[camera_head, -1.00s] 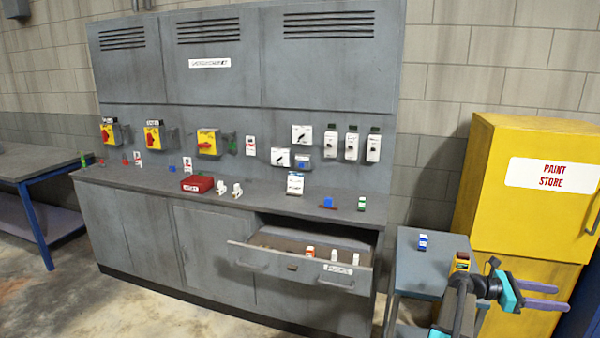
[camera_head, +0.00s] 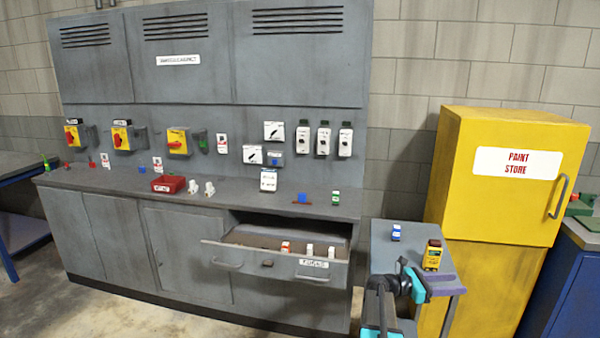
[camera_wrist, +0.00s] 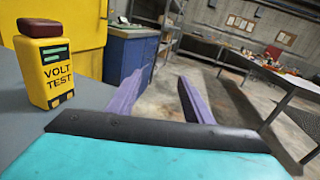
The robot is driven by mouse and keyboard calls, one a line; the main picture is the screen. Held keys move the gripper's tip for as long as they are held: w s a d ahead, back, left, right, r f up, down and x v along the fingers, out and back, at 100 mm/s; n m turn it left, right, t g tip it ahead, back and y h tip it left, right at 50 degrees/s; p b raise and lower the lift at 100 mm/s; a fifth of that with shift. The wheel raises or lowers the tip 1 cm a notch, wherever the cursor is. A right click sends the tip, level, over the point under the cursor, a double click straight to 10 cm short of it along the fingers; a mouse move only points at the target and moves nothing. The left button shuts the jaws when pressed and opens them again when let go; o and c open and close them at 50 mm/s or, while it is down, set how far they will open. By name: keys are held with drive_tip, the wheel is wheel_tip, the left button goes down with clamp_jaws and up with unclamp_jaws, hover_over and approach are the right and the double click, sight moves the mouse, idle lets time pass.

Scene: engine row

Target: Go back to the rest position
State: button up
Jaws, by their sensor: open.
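My gripper (camera_wrist: 160,95) is open in the wrist view, with two purple fingers apart and nothing between them. The fingers extend past the edge of a small grey side table, with floor visible between and beyond them. In the head view my arm is at the lower right, in front of that side table (camera_head: 385,240). A yellow volt tester (camera_wrist: 46,66) with a dark red top stands upright on the table, left of my gripper and apart from it. It also shows in the head view (camera_head: 432,256).
An open drawer (camera_head: 225,256) holding small parts juts from the grey cabinet (camera_head: 185,250), left of my arm. A blue-and-white item (camera_head: 396,232) stands on the side table. A yellow paint store cabinet (camera_head: 500,200) stands behind. Open floor and a workbench (camera_wrist: 290,75) show in the wrist view.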

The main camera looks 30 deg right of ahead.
drive_tip(key=w+a+f+n+t+b, duration=0.1)
drive_tip(key=w+a+f+n+t, duration=0.1)
drive_tip(key=w+a+f, duration=0.5)
drive_tip(key=w+a+f+n+t+b, duration=0.1)
drive_tip(key=w+a+f+t, duration=0.1)
drive_tip(key=w+a+f, duration=0.5)
drive_tip(key=a+f+t+y+b, duration=0.2)
drive_tip(key=a+f+y+b, duration=0.1)
drive_tip(key=a+f, duration=1.6)
drive_tip(key=s+a+f+m+y+b, duration=0.1)
drive_tip(key=s+a+f+y, duration=0.1)
drive_tip(key=s+a+f, duration=0.4)
drive_tip(key=s+a+f+m+y, duration=0.15)
drive_tip(key=a+f, duration=0.25)
drive_tip(key=a, duration=0.5)
drive_tip(key=s+a+f+m+y+b, duration=0.1)
drive_tip(key=s+a+f+y, duration=0.1)
drive_tip(key=s+a+f, duration=0.4)
drive_tip(key=s+a+m+y, duration=0.2)
drive_tip(key=a+m+y, duration=0.1)
drive_tip(key=a+m, duration=0.3)
drive_tip(key=s+a+f+m+g+y, duration=0.1)
drive_tip(key=s+a+m+y, duration=0.2)
drive_tip(key=a+m, duration=0.3)
drive_tip(key=a, duration=0.3)
drive_tip(key=shift+s+a+f+g, duration=0.3)
drive_tip(key=shift+s+a, duration=0.05)
drive_tip(key=shift+a, duration=0.05)
